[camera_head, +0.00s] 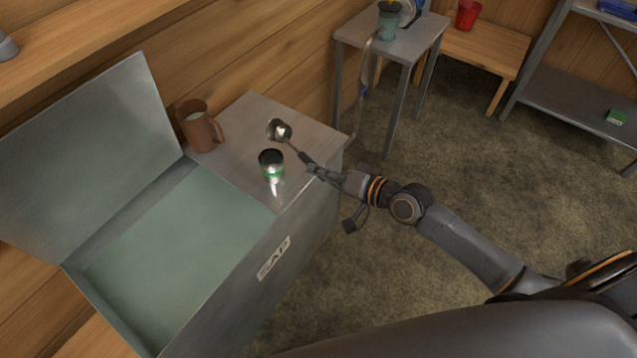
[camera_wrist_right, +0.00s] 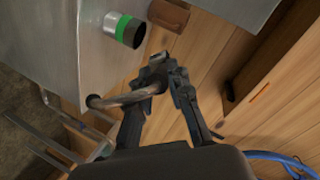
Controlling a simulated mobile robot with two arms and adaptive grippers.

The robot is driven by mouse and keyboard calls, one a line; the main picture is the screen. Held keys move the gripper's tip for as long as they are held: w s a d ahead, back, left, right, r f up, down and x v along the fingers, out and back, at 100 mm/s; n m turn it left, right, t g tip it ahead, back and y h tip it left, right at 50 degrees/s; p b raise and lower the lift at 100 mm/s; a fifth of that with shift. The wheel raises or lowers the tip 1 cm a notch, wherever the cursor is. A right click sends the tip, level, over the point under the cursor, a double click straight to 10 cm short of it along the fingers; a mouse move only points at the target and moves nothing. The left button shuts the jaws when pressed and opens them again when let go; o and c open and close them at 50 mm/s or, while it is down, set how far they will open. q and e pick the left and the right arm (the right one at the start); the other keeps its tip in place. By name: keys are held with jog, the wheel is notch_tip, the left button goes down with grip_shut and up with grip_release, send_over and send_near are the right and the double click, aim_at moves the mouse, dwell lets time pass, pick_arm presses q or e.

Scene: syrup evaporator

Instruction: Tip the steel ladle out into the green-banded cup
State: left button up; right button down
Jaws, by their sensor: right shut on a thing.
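The steel ladle's bowl (camera_head: 279,131) shows in the head view just above and right of the cup in the picture, apparently tilted on its side. Its handle runs down right into my right gripper (camera_head: 325,173), which is shut on it. The green-banded cup (camera_head: 272,170) stands upright on the steel box's top; it also shows in the right wrist view (camera_wrist_right: 122,29). The bowl and cup look apart; I cannot tell whether the bowl is over the cup's mouth. The bowl's contents are not visible. My left gripper is not in view.
A brown mug (camera_head: 198,127) stands on the box top behind and left of the cup. The box (camera_head: 310,240), marked SAP, has its lid (camera_head: 85,160) raised and pale green liquid inside. A small metal table (camera_head: 405,45) with a cup and other items stands behind.

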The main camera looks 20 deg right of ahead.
jog(key=shift+w+d+r+m+y+b, duration=0.15)
jog(key=shift+d+r+m+y+b, duration=0.15)
jog(key=shift+r+m+y+b, duration=0.6)
jog(key=shift+w+d+r+m+y+b, duration=0.15)
jog(key=shift+d+r+m+b, duration=0.3)
jog(key=shift+m+b, duration=0.95)
jog(key=shift+w+d+r+m+y+b, duration=0.2)
jog(key=shift+r+m+y+b, duration=0.45)
jog(key=shift+b, duration=0.9)
jog(key=shift+r, duration=0.15)
